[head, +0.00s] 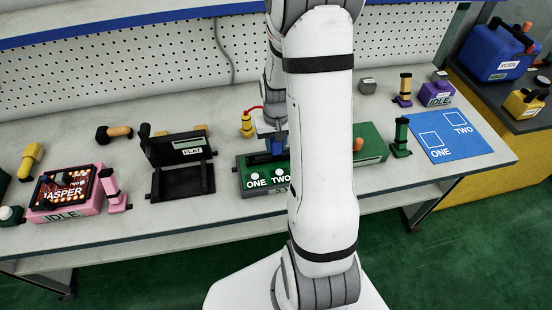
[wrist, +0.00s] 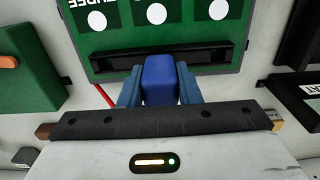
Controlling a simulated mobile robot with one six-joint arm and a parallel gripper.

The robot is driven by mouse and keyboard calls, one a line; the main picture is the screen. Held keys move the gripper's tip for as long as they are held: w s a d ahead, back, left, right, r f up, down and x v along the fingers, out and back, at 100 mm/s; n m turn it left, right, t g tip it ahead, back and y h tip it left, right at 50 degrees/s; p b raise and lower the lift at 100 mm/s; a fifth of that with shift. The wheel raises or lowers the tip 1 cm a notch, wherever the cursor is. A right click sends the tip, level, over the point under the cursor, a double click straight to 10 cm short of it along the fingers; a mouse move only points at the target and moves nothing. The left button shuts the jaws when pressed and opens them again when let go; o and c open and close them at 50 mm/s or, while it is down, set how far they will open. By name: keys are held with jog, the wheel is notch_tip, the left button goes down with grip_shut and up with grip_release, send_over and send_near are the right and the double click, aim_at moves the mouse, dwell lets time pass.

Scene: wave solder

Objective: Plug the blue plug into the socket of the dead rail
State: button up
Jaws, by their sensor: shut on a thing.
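My gripper (wrist: 158,90) is shut on the blue plug (wrist: 158,75), which sits between its two blue-grey fingers in the wrist view. The plug's far end meets the edge of a long black slotted strip (wrist: 225,57) on a green panel (wrist: 240,30). I cannot tell whether the plug is inside the strip or just over it. The panel carries white round spots, and a label reading THREE shows upside down. In the head view the panel (head: 247,190) shows ONE and TWO, and my arm hides its right part. Which rail is dead cannot be told.
A black hinged fixture (head: 180,165) stands left of the panel, and a pink unit (head: 70,203) farther left. A green block (head: 370,152) and a dark green post (head: 401,140) stand to the right. A blue mat (head: 455,150) lies at the bench's right end.

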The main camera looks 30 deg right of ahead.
jog(key=shift+f+b, duration=0.35)
jog(key=shift+f, duration=0.1)
dwell(0.4)
jog(key=o, duration=1.2)
notch_tip(320, 180, up, 7)
jog(key=shift+r+b, duration=0.15)
jog(key=shift+b, duration=0.15)
jog(key=shift+r, duration=0.3)
